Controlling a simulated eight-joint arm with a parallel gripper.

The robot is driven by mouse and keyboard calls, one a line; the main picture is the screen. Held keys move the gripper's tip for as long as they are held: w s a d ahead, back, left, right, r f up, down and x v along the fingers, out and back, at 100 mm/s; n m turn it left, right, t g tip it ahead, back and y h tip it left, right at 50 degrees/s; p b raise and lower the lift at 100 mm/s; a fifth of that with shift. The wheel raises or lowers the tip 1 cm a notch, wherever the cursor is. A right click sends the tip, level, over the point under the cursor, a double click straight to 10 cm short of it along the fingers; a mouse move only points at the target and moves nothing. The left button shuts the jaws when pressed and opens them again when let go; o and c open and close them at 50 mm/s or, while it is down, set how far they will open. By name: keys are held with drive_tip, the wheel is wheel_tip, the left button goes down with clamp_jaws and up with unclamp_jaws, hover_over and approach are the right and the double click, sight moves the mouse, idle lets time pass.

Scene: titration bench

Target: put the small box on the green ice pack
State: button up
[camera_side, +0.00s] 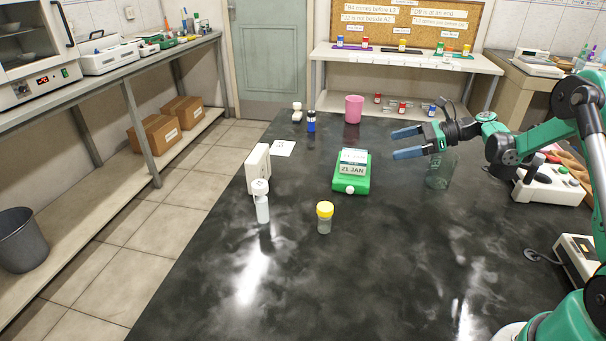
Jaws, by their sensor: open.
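The green ice pack (341,185) lies flat on the dark bench near its middle, with its white cap toward the camera. A small pale box-like thing (353,169) marked "21 JAN" is on the pack; whether it is a box or a printed label is hard to tell. A taller off-white box (258,168) stands upright on the bench to the left of the pack. My gripper (393,144) is open and empty, to the right of the pack and apart from it, its blue fingers pointing left.
A clear glass vessel (438,172) stands below my gripper. A white bottle (262,206) and a yellow-capped jar (325,218) stand in front. A pink cup (354,109), a blue-and-black vial (311,121) and a white card (283,148) are behind. The bench's front is clear.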

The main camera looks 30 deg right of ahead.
drive_tip(key=s+a+r+n+g+h, duration=0.35)
drive_tip(key=a+r+n, duration=0.25)
drive_tip(key=a+n, duration=0.55)
drive_tip(key=s+a+n+t+h, duration=0.1)
drive_tip(key=s+a+n+h, duration=0.5)
drive_tip(key=s+n, duration=0.5)
drive_tip(key=n, duration=0.4)
